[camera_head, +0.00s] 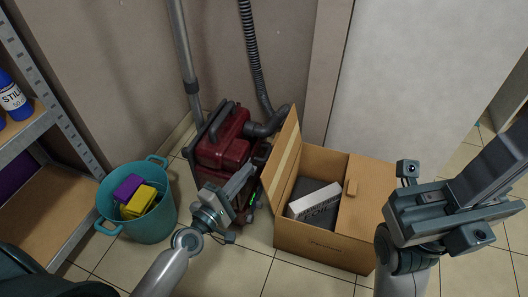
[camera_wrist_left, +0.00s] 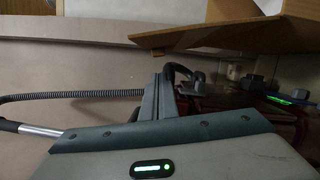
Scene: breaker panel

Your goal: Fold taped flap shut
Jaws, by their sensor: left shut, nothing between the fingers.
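An open cardboard box (camera_head: 320,246) stands on the floor right of centre. Its left flap (camera_head: 284,155), with a pale tape strip along it, stands up and leans outward. The right flap (camera_head: 367,205) lies across the right part of the opening. A dark box with a white lettered side (camera_head: 315,205) sits inside. My left gripper (camera_head: 247,177) is shut and empty, just left of the raised flap; I cannot tell whether it touches. In the left wrist view the flap (camera_wrist_left: 215,35) shows above my left fingers (camera_wrist_left: 165,95). My right gripper (camera_head: 500,160) is right of the box; its fingertips are unclear.
A red vacuum cleaner (camera_head: 222,140) with a hose stands close behind my left gripper. A teal bucket (camera_head: 150,226) with purple and yellow items is at the left, beside a metal shelf (camera_head: 35,135). Walls close off the back. Tiled floor in front is clear.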

